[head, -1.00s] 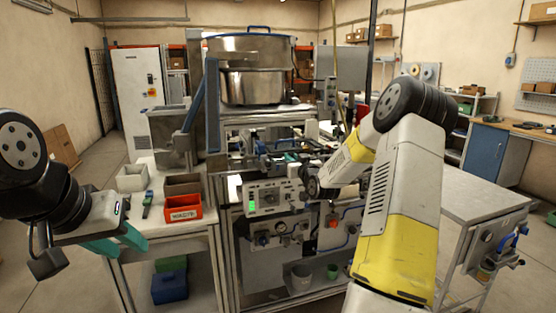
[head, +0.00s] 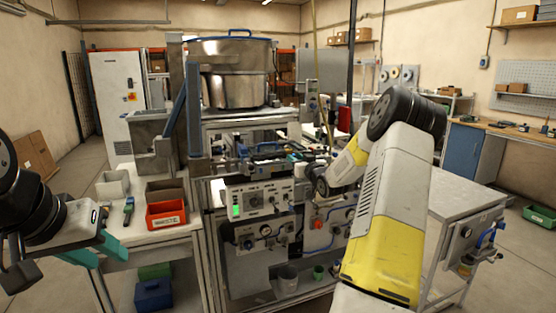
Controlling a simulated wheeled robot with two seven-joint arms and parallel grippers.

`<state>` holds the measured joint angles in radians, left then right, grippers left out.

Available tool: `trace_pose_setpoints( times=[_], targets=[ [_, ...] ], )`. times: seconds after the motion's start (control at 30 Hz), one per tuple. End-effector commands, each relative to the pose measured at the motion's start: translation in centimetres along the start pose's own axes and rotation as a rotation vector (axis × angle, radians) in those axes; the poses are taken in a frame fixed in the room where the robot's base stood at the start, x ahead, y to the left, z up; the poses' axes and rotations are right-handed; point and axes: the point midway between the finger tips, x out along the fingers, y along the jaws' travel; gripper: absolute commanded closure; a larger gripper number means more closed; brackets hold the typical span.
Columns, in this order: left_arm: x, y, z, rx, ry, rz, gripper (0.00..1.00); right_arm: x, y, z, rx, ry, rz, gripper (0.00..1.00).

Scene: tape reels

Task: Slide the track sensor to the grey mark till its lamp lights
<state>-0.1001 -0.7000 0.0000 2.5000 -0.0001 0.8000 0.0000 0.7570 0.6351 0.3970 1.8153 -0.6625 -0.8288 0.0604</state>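The feeder machine's track (head: 262,152) runs below the steel bowl, crowded with small dark and blue parts. I cannot pick out the track sensor, its lamp or the grey mark there; they are too small or hidden. My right gripper (head: 295,157) is at the right end of this track, mostly hidden behind its own wrist; a bit of teal finger shows. Whether it touches anything cannot be told. My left gripper (head: 94,250) is at the lower left, its teal fingers apart and empty, in front of the side table and away from the track.
A control box (head: 262,200) with a green-lit display sits below the track. The steel bowl (head: 230,85) stands above. A red bin (head: 166,215) and a pale bin (head: 113,187) are on the left table. A grey cart (head: 462,195) stands right.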

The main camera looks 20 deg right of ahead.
Motion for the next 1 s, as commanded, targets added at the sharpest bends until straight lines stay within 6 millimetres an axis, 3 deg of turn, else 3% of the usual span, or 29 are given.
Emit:
trace_pose_setpoints(
  times=[0.2, 0.37, 0.83, 1.0],
  targets=[
    [0.0, 0.0, 0.0, 0.0, 0.0, 0.0, 0.64, -0.1, 0.5, 0.0, -0.001, -0.001, 0.009, 0.64],
    [0.0, 0.0, 0.0, 0.0, 0.0, 0.0, 0.64, -0.1, -0.2, 0.0, 0.001, 0.0, 0.008, 0.64],
    [0.0, 0.0, 0.0, 0.0, 0.0, 0.0, 0.64, 0.0, -9.1, -0.1, 0.001, 0.001, -0.001, 0.64],
    [0.0, 0.0, 0.0, 0.0, 0.0, 0.0, 0.64, -3.9, -8.6, -0.1, -0.003, 0.0, 0.004, 0.64]
  ],
)
